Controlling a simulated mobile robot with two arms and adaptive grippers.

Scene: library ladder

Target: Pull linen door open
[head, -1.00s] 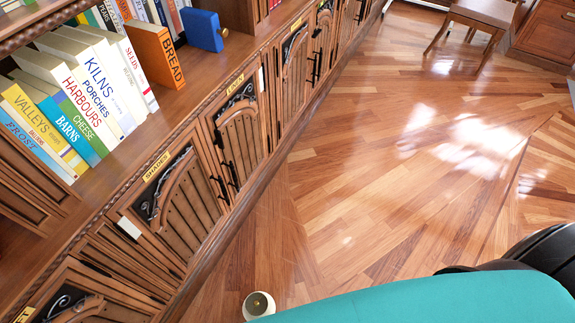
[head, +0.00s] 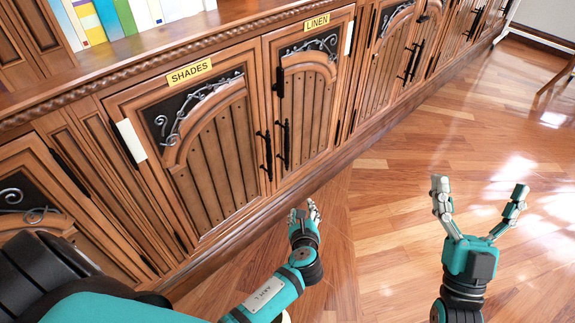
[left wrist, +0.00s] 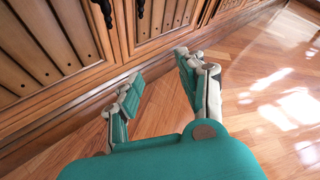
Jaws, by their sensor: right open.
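The linen door (head: 308,105) is a shut wooden cabinet door under a yellow LINEN label (head: 317,20). Its dark upright handle (head: 285,146) is on its left edge, beside the handle of the shades door (head: 215,150). My left gripper (head: 305,207) is open and empty, low in front of the cabinet, below the handles and apart from them. In the left wrist view its spread fingers (left wrist: 155,90) point at the cabinet base, with the linen handle (left wrist: 140,8) cut off at the top. My right gripper (head: 480,190) is open and empty above the floor at right.
More cabinet doors (head: 390,60) continue to the right, and a shelf with books (head: 120,18) is above at left. The wooden floor (head: 400,220) in front of the cabinet is clear. Part of a stool (head: 556,78) shows at far right.

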